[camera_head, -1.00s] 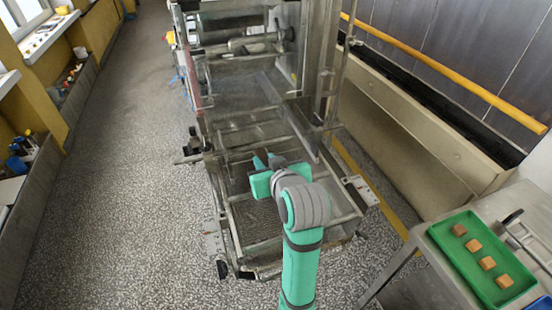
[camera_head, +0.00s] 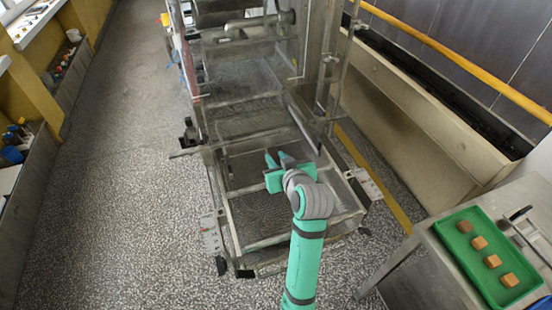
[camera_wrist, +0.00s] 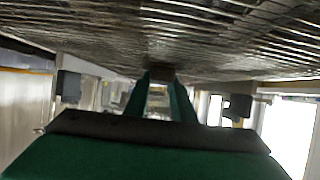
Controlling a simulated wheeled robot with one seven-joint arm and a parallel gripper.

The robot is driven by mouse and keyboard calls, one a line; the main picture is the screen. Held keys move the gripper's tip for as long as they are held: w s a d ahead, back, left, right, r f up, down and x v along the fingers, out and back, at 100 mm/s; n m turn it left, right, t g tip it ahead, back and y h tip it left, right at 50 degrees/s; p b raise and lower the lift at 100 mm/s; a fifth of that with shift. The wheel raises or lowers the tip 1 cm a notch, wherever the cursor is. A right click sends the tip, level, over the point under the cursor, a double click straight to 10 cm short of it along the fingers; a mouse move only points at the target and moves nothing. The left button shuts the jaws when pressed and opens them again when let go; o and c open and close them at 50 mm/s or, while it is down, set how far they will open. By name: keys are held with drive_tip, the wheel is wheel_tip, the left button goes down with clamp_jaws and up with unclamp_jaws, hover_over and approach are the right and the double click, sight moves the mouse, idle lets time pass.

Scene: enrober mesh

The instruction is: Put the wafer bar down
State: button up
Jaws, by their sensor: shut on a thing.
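My gripper (camera_head: 279,158) reaches over the front part of the metal mesh conveyor (camera_head: 262,209). Its two green fingers are shut on the wafer bar (camera_wrist: 161,74), a small dark brown block between the fingertips in the wrist view. The wire mesh fills the top of that view, and the bar's end shows right against it. I cannot tell whether they touch. In the head view the fingers largely hide the bar.
A green tray (camera_head: 462,258) with several light brown square pieces (camera_head: 479,242) lies on a metal table at the right. Metal frame rails and crossbars surround the mesh. A yellow-railed trough (camera_head: 420,110) runs along the right. Speckled floor is clear at the left.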

drive_tip(key=shift+a+f, duration=0.1)
drive_tip(key=shift+a, duration=0.05)
drive_tip(key=shift+s+d+f, duration=0.1)
drive_tip(key=shift+s+d, duration=0.05)
drive_tip(key=shift+d, duration=0.15)
drive_tip(key=o, duration=0.8)
drive_tip(key=shift+a, duration=0.1)
